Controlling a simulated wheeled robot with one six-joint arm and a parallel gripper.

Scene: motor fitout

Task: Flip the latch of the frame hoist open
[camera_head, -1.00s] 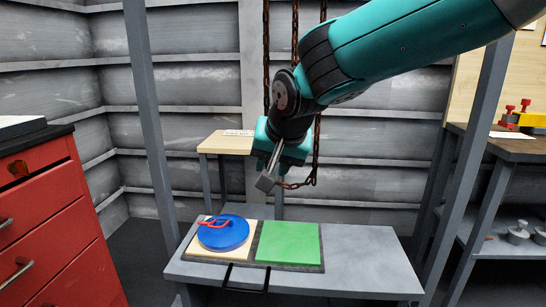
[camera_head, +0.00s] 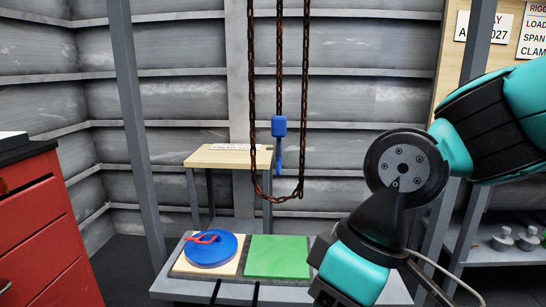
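The frame hoist's rusty chain (camera_head: 252,110) hangs in a long loop in the middle of the view. A blue block (camera_head: 279,127) hangs on the middle chain strand, with a narrow blue hook-like part (camera_head: 280,160) below it. The latch cannot be told apart at this size. My gripper (camera_head: 352,275) is at the lower right, lower than the blue block and to its right, apart from the chain. Its teal body shows, but its fingertips are hidden or out of frame.
A grey bench (camera_head: 178,287) below holds a blue round lid with a red handle (camera_head: 210,249) and a green plate (camera_head: 277,257). A small wooden table (camera_head: 215,156) stands behind the chain.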

